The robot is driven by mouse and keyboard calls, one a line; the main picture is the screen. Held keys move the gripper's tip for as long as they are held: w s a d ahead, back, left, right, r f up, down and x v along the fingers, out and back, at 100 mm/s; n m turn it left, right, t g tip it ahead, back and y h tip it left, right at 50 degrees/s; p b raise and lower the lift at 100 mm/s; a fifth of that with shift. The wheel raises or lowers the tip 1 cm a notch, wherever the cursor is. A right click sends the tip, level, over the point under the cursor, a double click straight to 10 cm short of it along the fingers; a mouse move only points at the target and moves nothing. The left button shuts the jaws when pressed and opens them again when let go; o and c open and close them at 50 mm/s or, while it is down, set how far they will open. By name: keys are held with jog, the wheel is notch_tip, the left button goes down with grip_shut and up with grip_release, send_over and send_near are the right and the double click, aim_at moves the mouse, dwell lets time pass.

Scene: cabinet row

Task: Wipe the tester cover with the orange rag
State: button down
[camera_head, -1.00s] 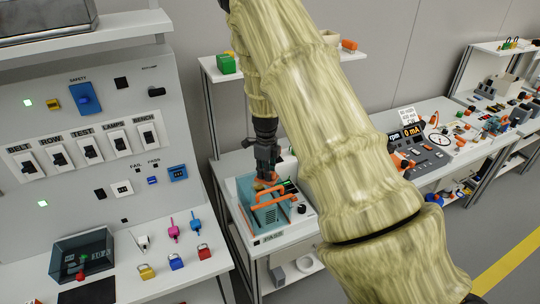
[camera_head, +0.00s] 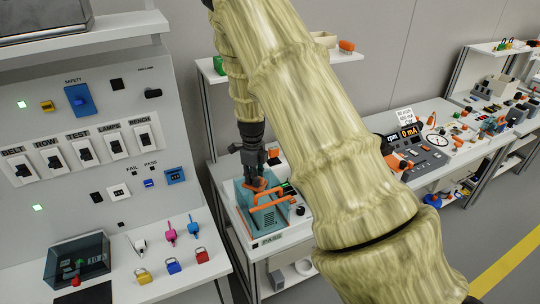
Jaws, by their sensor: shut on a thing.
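The tester cover (camera_head: 245,208) is a teal, see-through box lid with an orange bar handle (camera_head: 268,199) on the middle bench. My gripper (camera_head: 256,180) points down over the back left part of the cover. It is shut on the orange rag (camera_head: 257,186), a small orange patch showing under the fingertips. The rag is at or just above the cover's top; I cannot tell if it touches. My pale green arm hides the bench to the right of the tester.
A grey panel with switches (camera_head: 85,155) stands at left, with padlocks (camera_head: 173,266) and a dark clear box (camera_head: 78,260) on its ledge. A shelf with a green block (camera_head: 219,66) is behind my arm. A meter console (camera_head: 415,150) stands further right.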

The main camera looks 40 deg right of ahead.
jog(key=shift+s+d+r, duration=0.1)
jog(key=shift+d, duration=0.65)
jog(key=shift+d+f, duration=0.2)
jog(key=shift+d, duration=0.15)
jog(key=shift+s+d+r+p, duration=0.1)
jog(key=shift+s+d+p, duration=0.15)
jog(key=shift+d, duration=0.5)
jog(key=shift+s+d+p, duration=0.1)
jog(key=shift+s+d, duration=0.15)
jog(key=shift+d, duration=0.5)
jog(key=r, duration=0.1)
jog(key=p, duration=0.1)
jog(key=r, duration=0.1)
jog(key=shift+d+r+p, duration=0.25)
jog(key=shift+r+p, duration=0.1)
jog(key=shift+a+r+p, duration=0.1)
jog(key=shift+r+p, duration=1.5)
jog(key=shift+r, duration=1.1)
